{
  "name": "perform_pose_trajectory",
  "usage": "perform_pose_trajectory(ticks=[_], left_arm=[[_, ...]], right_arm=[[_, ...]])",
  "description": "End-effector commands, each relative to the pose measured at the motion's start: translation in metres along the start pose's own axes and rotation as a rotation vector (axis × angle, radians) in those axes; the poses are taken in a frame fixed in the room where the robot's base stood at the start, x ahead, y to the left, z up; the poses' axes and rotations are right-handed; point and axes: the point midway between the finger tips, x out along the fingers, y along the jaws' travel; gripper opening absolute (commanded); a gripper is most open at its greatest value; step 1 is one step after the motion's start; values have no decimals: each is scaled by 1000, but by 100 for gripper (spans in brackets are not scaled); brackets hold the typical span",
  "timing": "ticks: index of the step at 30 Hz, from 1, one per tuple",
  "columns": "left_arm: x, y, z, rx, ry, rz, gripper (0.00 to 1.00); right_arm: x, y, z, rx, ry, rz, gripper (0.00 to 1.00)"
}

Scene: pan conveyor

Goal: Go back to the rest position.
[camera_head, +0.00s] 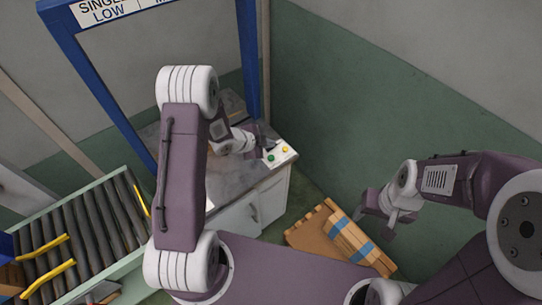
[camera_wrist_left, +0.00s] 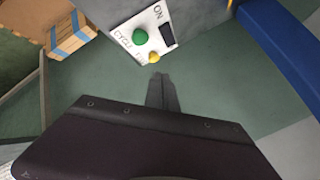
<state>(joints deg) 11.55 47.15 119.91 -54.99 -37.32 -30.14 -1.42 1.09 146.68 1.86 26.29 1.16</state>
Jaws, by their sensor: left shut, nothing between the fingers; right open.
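My left arm reaches over the grey counter, and its gripper (camera_head: 263,143) is beside a white control panel (camera_head: 289,149). The panel has a green button (camera_head: 271,158) and a yellow button (camera_head: 285,149). In the left wrist view the shut, empty fingertips (camera_wrist_left: 158,77) appear just below the yellow button (camera_wrist_left: 153,57), with the green button (camera_wrist_left: 140,37) beyond it. I cannot tell whether they touch the panel. My right gripper (camera_head: 388,215) is open and empty, in the air at the right, near a cardboard box.
A blue frame (camera_head: 249,60) stands around the counter (camera_head: 238,178). A roller conveyor (camera_head: 88,232) with yellow bars is at lower left. A cardboard box with blue straps (camera_head: 345,237) lies on a pallet (camera_head: 300,236) by the green wall.

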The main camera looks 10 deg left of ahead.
Motion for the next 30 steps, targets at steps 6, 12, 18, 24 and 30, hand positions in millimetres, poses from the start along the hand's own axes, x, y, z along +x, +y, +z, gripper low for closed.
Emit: perform_pose_trajectory(ticks=[6,12,18,24,30], left_arm=[[0,0,0,0,0,0,0],[0,0,0,0,0,-1,0],[0,-2,-6,12,7,-2,0],[-49,-62,-82,96,48,-149,0],[-143,-30,-62,-451,-267,-200,0]], right_arm=[[0,0,0,0,0,0,56],[0,0,0,0,0,0,56],[0,0,0,0,0,0,56],[0,0,0,0,0,0,56],[0,0,0,0,0,0,56]])
